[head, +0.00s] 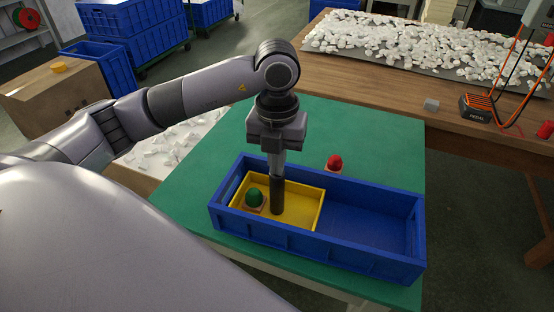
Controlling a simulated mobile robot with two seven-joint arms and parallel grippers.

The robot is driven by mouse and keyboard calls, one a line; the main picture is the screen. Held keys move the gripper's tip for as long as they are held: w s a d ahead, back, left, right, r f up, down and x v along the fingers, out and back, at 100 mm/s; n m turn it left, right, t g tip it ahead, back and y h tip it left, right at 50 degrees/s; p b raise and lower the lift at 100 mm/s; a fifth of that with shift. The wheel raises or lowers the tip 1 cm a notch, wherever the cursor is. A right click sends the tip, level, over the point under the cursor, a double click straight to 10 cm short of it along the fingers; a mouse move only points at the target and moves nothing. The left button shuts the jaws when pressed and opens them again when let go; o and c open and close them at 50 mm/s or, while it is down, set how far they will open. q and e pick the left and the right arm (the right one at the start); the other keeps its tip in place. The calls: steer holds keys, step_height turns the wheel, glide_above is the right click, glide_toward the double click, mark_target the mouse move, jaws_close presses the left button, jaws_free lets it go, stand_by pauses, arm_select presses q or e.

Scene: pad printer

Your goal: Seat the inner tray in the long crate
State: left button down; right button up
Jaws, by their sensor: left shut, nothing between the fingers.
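The blue long crate (340,257) stands on the green table top. The yellow inner tray (300,208) is inside the left part of the crate, and the right part shows a bare blue floor. I cannot tell whether the tray lies fully flat on the crate's floor. A green domed piece on a small base (254,198) sits in the tray's left end. My left gripper (277,211) points straight down into the tray, right of the green piece. It is shut with nothing held. My right gripper is out of view.
A red domed piece (334,163) stands on the green table top (385,135), just behind the crate. The green surface left of the crate is clear.

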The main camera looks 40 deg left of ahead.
arm_select(q)
steer(key=shift+s+f, duration=0.1)
steer(key=shift+f, duration=0.15)
steer(key=shift+r, duration=0.1)
steer(key=shift+r+p, duration=0.5)
step_height(320, 180, up, 2)
steer(key=shift+p, duration=0.6)
step_height(320, 180, up, 7)
steer(key=shift+f, duration=0.15)
